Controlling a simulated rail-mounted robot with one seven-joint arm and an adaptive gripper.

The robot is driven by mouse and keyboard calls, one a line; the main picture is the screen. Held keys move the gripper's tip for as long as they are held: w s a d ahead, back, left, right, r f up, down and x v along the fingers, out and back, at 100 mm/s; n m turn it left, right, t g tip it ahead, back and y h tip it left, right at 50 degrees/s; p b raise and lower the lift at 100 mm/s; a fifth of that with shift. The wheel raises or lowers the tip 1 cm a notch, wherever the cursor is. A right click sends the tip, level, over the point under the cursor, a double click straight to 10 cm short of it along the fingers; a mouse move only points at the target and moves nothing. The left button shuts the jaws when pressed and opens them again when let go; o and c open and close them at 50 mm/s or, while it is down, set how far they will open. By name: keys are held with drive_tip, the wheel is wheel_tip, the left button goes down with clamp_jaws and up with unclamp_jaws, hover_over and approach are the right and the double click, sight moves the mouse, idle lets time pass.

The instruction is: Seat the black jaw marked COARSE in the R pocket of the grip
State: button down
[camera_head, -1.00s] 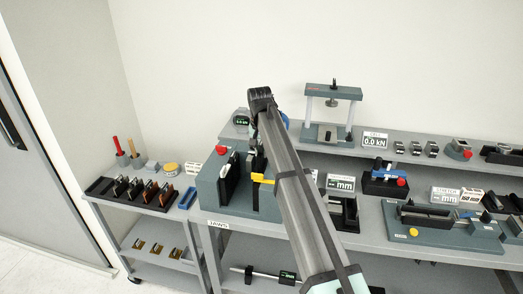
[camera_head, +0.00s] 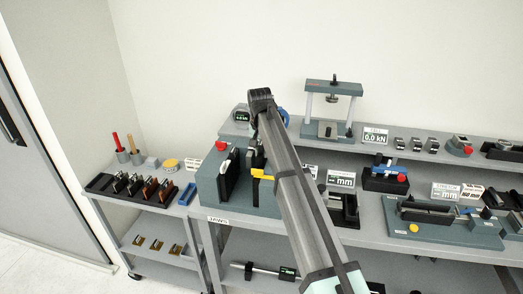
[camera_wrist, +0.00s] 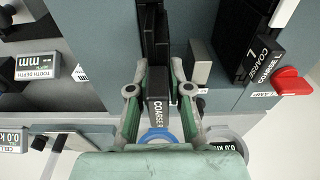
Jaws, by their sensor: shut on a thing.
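In the wrist view my gripper (camera_wrist: 155,92) is shut on the black jaw (camera_wrist: 158,112), whose end face reads COARSE R. The jaw stands between both fingers, in line with black strips of the blue-grey grip (camera_wrist: 215,25). I cannot tell how deep it sits in the R pocket, which the jaw and fingers hide. Another black jaw, marked COARSE L (camera_wrist: 262,58), stands in the grip at the right of the wrist view. In the head view the grip (camera_head: 207,185) stands at the bench's left end; my arm hides my gripper and the held jaw.
A red clamp knob (camera_wrist: 291,82) sits near the COARSE L jaw. A yellow lever (camera_head: 262,175) shows beside my arm. A rack of several jaws (camera_head: 102,184) is on the left trolley. A tooth-depth gauge display (camera_wrist: 38,67) lies left of my gripper.

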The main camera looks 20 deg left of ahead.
drive_tip(key=shift+f+b, duration=0.3)
drive_tip(key=shift+f, duration=0.7)
drive_tip(key=c, duration=1)
unclamp_jaws()
drive_tip(key=shift+s+f, duration=0.1)
drive_tip(key=r, duration=0.4)
drive_tip(key=s+r, duration=0.1)
drive_tip(key=r, duration=0.7)
drive_tip(key=shift+s+d, duration=0.1)
drive_tip(key=shift+s, duration=0.1)
